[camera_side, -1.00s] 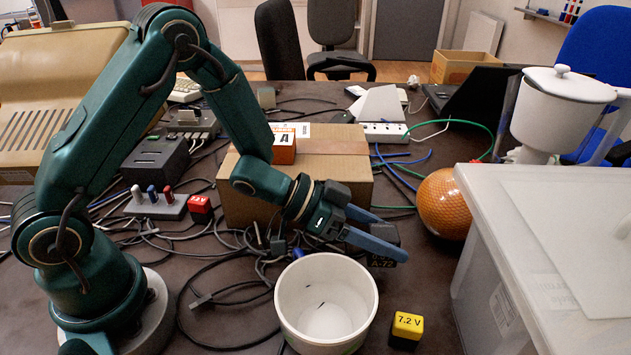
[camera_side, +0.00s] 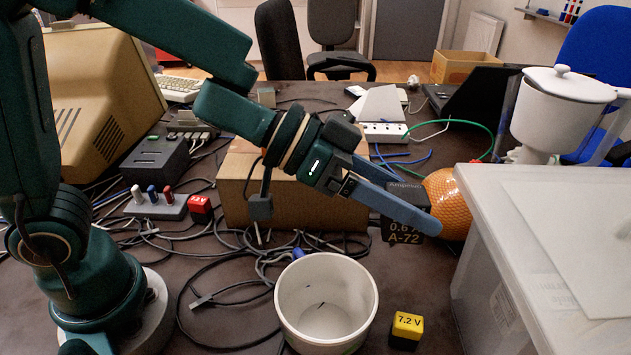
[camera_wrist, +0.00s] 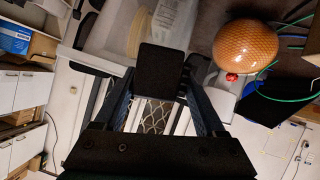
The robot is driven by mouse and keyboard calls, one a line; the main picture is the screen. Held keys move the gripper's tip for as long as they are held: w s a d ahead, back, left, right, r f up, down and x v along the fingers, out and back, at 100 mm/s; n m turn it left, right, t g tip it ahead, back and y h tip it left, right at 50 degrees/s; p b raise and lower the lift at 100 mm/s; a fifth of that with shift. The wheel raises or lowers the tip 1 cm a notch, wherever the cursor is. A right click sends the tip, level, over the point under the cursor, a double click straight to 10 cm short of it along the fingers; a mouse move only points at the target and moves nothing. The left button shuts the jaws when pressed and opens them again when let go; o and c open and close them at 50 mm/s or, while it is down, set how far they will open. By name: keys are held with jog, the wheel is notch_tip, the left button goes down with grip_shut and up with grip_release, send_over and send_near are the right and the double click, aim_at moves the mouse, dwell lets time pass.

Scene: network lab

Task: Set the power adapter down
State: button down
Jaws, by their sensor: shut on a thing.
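The power adapter (camera_side: 403,231) is a black block with pale lettering, "0.6" and "A-72" among it. My gripper (camera_side: 408,205) is shut on it, with the long blue-grey fingers on either side. The near finger covers part of the adapter in the side view. It appears to be held above the table, in front of the orange ball. In the wrist view the adapter (camera_wrist: 161,72) shows as a plain dark face between the fingertips of my gripper (camera_wrist: 161,95).
A white pot (camera_side: 290,318) and a yellow-and-black 7.2 V block (camera_side: 406,327) stand below at the front. A cardboard box (camera_side: 238,200) is behind my gripper, the orange ball (camera_side: 447,200) beyond the adapter. A pale lidded bin (camera_side: 475,285) is at right. Cables cover the left.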

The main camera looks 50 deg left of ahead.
aim_at(398, 182)
jog(key=a+r+n+t+y, duration=0.1)
jog(key=s+a+r+n+t+y, duration=0.1)
jog(key=a, duration=0.1)
jog(key=s+a+n+t+y, duration=0.1)
jog(key=a+n, duration=0.1)
jog(key=shift+s+r, duration=0.2)
jog(key=shift+r, duration=0.2)
jog(key=w+a+n+t+y, duration=0.2)
jog(key=a+n+y, duration=0.4)
jog(key=a, duration=1.1)
jog(key=shift+w+f+n+y, duration=0.3)
jog(key=shift+w+f+y, duration=0.05)
jog(key=shift+f+y, duration=0.15)
